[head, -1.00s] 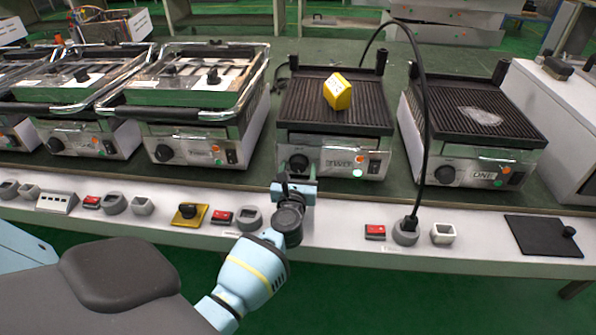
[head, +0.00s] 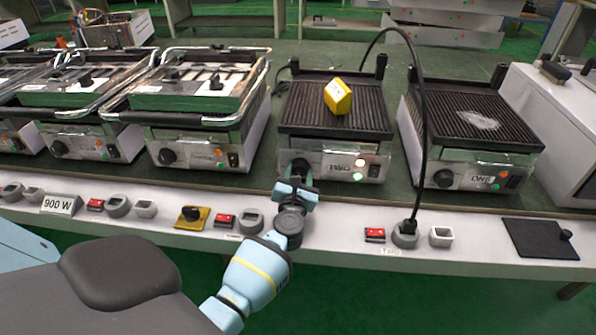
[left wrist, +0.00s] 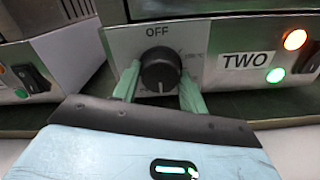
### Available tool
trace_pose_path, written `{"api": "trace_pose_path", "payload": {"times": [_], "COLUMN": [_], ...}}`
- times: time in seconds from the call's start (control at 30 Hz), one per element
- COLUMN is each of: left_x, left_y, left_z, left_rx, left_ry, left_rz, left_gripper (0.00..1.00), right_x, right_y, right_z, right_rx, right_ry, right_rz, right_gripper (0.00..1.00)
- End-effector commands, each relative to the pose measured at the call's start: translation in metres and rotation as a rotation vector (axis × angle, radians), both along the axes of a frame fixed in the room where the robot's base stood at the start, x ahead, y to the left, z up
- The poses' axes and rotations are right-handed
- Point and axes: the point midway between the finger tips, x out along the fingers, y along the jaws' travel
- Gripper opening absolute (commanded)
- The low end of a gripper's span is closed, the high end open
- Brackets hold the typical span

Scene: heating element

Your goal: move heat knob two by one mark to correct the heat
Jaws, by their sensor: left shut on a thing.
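Heat knob two is the round black knob (left wrist: 160,70) on the front panel of the grill labelled TWO (head: 340,155). In the left wrist view, OFF is printed above it, and a pale pointer line shows near its lower edge. My left gripper (left wrist: 158,88) has its two green fingers on either side of the knob, shut on it. In the head view my left gripper (head: 303,178) is in front of that panel and partly hides the knob. An orange light (left wrist: 295,39) and a green light (left wrist: 275,75) are lit beside the label. My right gripper is not in view.
A yellow block (head: 338,96) sits on the grill plate. Grill ONE (head: 470,160) stands to the right, with a black cable (head: 424,120) looping between the two. Sockets and red switches (head: 375,235) line the bench's front edge. A sign reads 900 W (head: 60,205).

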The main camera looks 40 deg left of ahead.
Motion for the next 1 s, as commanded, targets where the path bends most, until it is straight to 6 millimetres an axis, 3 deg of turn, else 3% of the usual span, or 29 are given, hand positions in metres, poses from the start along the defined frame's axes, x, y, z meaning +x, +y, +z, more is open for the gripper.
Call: {"api": "trace_pose_path", "payload": {"times": [0.37, 0.4, 0.57, 0.87, 1.0], "left_x": [0.0, 0.0, 0.0, -0.002, -0.013], "left_y": [0.0, 0.0, 0.0, -0.001, -0.009], "left_z": [-0.001, -0.001, -0.001, 0.0, -0.001], "left_rx": [0.067, 0.067, 0.066, 0.065, 0.063], "left_ry": [0.042, 0.042, 0.041, 0.041, 0.041], "left_rz": [-0.001, -0.001, -0.001, -0.001, -0.002], "left_gripper": [0.2, 0.44, 0.64, 0.64, 0.64], "right_x": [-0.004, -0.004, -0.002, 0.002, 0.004], "right_y": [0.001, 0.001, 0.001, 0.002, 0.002], "right_z": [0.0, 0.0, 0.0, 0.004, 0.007], "right_rx": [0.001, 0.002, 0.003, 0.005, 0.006], "right_ry": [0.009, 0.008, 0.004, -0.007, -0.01], "right_rz": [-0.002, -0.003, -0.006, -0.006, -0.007], "right_gripper": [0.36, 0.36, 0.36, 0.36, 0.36]}}
